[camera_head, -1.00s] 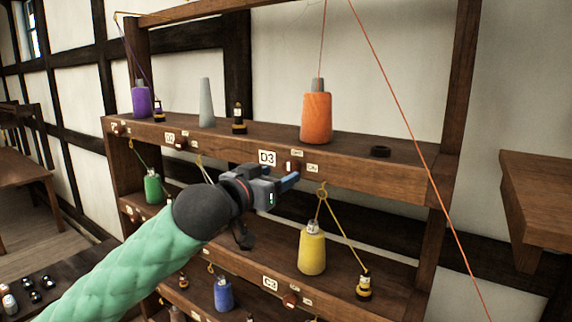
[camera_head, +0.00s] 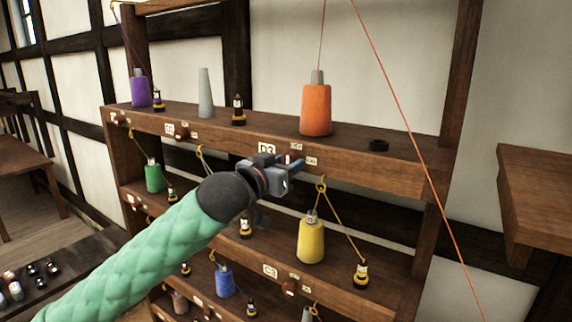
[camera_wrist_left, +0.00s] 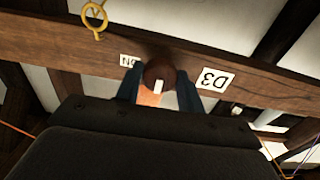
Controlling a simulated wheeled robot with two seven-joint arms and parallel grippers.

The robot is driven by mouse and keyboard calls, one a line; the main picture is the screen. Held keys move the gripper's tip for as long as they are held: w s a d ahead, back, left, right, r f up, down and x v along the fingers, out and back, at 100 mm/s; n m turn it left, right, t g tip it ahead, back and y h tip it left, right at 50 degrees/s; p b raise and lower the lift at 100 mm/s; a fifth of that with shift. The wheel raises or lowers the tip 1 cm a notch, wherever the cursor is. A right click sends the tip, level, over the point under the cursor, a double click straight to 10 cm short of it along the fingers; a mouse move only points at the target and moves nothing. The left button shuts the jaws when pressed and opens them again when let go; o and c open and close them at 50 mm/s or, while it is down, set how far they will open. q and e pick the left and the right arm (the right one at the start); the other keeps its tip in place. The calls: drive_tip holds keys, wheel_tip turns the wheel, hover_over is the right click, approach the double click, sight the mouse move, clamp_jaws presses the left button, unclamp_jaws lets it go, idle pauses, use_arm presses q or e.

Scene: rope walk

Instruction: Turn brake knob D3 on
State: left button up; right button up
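Brake knob D3 is a dark red-brown round knob (camera_wrist_left: 158,74) with a white mark, on the shelf's front board. In the wrist view the mark runs up and down the picture, not toward the ON label (camera_wrist_left: 130,60). The D3 label (camera_wrist_left: 215,80) is on the other side; it also shows in the head view (camera_head: 267,149). My left gripper (camera_head: 297,164) is at the board, its blue fingers spread on either side of the knob. Whether they touch it I cannot tell. In the head view the gripper hides the knob. My right gripper is not in view.
A yellow bobbin (camera_head: 311,242) with a cord stands on the shelf below. An orange cord (camera_head: 405,125) runs down at the right. A wooden table (camera_head: 545,200) is at far right.

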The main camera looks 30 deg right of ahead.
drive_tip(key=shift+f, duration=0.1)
use_arm(q)
drive_tip(key=shift+f+m+b, duration=0.1)
drive_tip(key=shift+m+b, duration=0.5)
drive_tip(key=shift+b, duration=0.15)
drive_tip(key=m+b, duration=0.2)
drive_tip(key=shift+m, duration=0.3)
drive_tip(key=m+b, duration=0.4)
drive_tip(key=m, duration=0.1)
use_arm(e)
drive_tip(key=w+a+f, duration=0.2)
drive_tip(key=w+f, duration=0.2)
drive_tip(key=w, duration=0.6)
use_arm(q)
drive_tip(key=m+b, duration=0.3)
drive_tip(key=m, duration=0.2)
drive_tip(key=shift+m+b, duration=1)
drive_tip(key=shift+m, duration=1.1)
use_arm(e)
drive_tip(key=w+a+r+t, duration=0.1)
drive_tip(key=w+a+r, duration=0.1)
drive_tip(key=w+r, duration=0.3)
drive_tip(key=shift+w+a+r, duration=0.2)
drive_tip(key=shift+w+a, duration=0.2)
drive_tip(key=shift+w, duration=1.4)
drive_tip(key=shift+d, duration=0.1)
